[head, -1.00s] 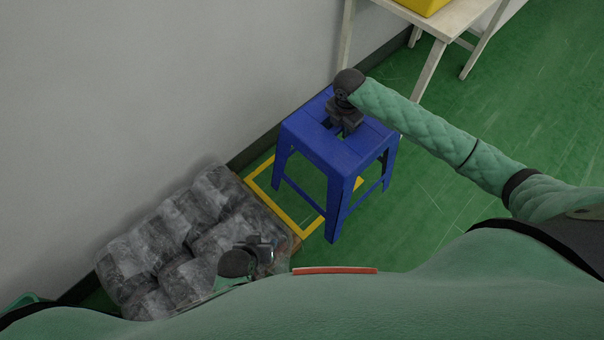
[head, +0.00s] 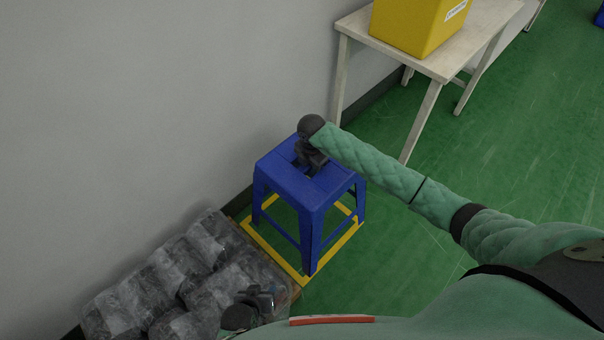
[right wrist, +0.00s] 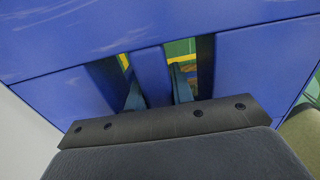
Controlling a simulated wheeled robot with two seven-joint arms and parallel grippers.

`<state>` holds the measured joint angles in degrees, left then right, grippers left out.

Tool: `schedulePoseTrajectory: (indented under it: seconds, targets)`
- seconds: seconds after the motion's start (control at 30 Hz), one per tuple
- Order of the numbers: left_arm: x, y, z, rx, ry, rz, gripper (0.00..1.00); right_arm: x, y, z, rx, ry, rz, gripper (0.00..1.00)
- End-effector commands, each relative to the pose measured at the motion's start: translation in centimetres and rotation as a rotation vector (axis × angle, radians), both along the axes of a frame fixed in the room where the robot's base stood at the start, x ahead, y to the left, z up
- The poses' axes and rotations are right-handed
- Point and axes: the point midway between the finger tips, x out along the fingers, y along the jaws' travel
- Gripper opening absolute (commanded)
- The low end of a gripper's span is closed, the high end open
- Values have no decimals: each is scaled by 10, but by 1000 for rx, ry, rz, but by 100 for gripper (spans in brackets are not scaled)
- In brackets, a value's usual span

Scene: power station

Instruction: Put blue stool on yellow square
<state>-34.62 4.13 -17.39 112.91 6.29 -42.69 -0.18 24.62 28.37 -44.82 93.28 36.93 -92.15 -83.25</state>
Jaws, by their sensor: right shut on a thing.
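The blue stool (head: 290,182) stands upright over the yellow square (head: 345,240) marked on the green floor near the wall. Its legs appear within or on the yellow outline; I cannot tell whether the feet touch the floor. My right gripper (head: 312,168) is at the stool's seat, shut on the slatted middle of it. In the right wrist view, its fingers (right wrist: 160,88) go into two slots either side of a blue strip (right wrist: 150,75). My left gripper (head: 262,297) is low, near the wrapped bundles, apart from the stool; its fingers are too small to judge.
Plastic-wrapped dark bundles (head: 165,275) lie on a pallet left of the square, close to it. A light table (head: 440,60) with a yellow box (head: 410,28) stands behind the stool. The grey wall (head: 150,110) is at left. Green floor at right is clear.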

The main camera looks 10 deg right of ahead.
Motion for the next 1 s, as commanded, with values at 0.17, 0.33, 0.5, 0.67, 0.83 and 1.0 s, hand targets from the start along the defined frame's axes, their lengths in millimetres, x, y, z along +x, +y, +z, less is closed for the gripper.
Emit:
schedulePoseTrajectory:
  seconds: [0.17,0.33,0.5,0.67,0.83,1.0]
  targets:
    - [-1,0,-2,-1,-2,0,36,17,18,-11,2,-3,-1,0]
    - [-3,0,-6,1,3,1,36,23,25,-18,2,-3,-1,0]
    - [-3,0,-7,2,6,0,36,23,26,-23,1,-2,0,0]
    - [-1,1,-5,2,2,1,36,23,25,-40,0,-2,-1,0]
    - [2,1,-1,0,-5,1,36,23,25,-57,2,-3,-1,0]
    - [3,1,0,-1,-8,2,36,23,25,-58,1,-4,0,0]
